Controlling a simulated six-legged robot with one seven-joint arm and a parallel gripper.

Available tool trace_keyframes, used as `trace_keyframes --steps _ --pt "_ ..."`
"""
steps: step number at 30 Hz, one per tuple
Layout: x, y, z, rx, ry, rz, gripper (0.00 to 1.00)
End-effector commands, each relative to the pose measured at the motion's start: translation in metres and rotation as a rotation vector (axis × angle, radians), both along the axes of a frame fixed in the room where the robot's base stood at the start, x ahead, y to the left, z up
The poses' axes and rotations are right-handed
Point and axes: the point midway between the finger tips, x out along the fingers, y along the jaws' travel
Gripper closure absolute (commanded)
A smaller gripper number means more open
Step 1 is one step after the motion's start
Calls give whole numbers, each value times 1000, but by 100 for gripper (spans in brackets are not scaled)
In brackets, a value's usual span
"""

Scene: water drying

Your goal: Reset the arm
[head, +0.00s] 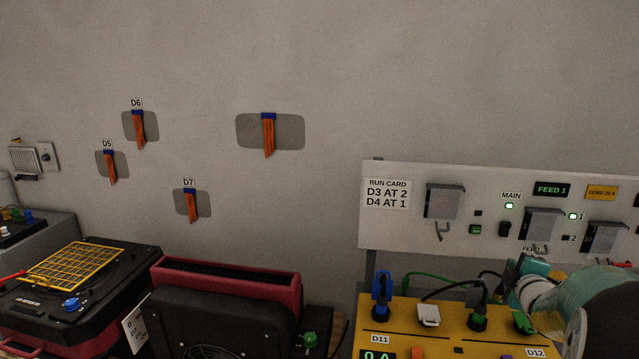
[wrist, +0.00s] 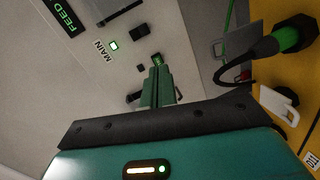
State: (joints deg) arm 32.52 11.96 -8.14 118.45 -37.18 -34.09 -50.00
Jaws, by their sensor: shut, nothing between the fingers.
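My gripper (wrist: 157,68) is shut and empty; its two teal fingers lie together in the wrist view, pointing toward the grey wall panel. In the head view the teal gripper (head: 522,270) shows only partly at the lower right, in front of the panel's lower edge and above the yellow box. My pale wrist and dark arm fill the right corner there. The fingertips appear near the small switches below the lit MAIN lamp (wrist: 113,46); whether they touch the panel I cannot tell.
The wall panel (head: 405,228) carries hooded sockets. The yellow box (head: 400,312) below holds several plugs and cables (head: 432,280). A red-and-black heater (head: 225,283) and a yellow-grille unit (head: 75,265) stand left. Orange strips (head: 269,135) hang on the wall. The upper wall is clear.

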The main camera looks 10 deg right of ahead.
Motion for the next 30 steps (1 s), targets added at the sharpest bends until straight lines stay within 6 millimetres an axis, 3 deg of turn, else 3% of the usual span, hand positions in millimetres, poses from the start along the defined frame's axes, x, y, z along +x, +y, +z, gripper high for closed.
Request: trace_keyframes --steps 1,3,11,17,21,25,30 --pt "-2 23 15 66 0 -24 100" --pt "-9 51 25 175 13 -73 100" --pt "-64 161 39 590 95 -235 100" --pt "-133 249 30 893 217 -353 100" --pt "-192 306 17 1071 335 -439 100" --pt "-237 342 6 1179 435 -507 100" --pt "-263 358 -1 1228 496 -551 100"
